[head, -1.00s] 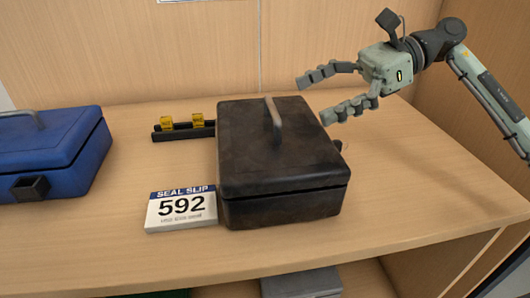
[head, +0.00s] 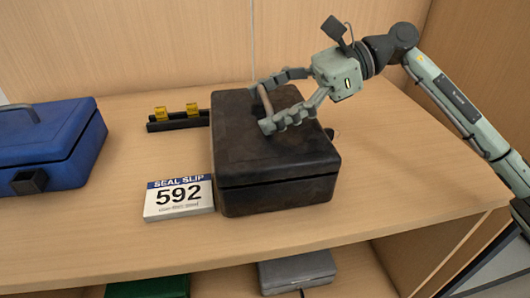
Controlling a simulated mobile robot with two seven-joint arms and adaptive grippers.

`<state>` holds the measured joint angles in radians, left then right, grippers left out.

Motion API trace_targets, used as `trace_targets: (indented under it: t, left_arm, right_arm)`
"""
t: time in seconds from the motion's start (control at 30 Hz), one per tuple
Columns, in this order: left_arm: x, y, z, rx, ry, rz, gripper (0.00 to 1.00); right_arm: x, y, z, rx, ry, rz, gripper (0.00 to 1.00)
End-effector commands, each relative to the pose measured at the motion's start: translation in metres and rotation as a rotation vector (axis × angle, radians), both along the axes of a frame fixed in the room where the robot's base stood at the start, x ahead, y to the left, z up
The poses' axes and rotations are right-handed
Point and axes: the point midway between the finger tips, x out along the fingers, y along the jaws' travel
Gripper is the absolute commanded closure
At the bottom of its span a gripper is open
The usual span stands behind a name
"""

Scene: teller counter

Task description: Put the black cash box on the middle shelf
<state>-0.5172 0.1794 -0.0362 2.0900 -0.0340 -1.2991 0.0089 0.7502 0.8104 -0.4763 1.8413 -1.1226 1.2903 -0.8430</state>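The fingers look spread apart, and I cannot tell whether either touches the handle. My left gripper is not in view.
A blue box (head: 50,145) stands at the left. A seal slip sign reading 592 (head: 179,197) is close to the black box's left side. A dark rack with yellow tags (head: 178,122) is behind it. Grey (head: 298,271) and green (head: 148,288) boxes show below.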

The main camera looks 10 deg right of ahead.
Motion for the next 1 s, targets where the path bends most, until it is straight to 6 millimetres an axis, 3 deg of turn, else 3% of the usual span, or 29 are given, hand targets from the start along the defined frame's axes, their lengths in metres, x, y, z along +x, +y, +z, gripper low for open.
trace_targets:
  t: [0.07, 0.4, 0.77, 1.0]
  left_arm:
    - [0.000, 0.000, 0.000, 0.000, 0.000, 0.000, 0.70]
    - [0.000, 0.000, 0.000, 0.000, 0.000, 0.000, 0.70]
    - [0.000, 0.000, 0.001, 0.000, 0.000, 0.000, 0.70]
    - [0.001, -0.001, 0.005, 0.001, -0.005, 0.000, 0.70]
  right_arm:
    - [0.000, 0.000, 0.000, 0.000, 0.000, -0.001, 0.31]
    - [0.000, 0.000, 0.000, 0.000, 0.000, -0.001, 0.73]
    - [0.001, 0.000, 0.009, 0.008, -0.008, -0.002, 0.74]
    - [0.001, 0.000, 0.029, 0.009, -0.010, -0.001, 0.74]
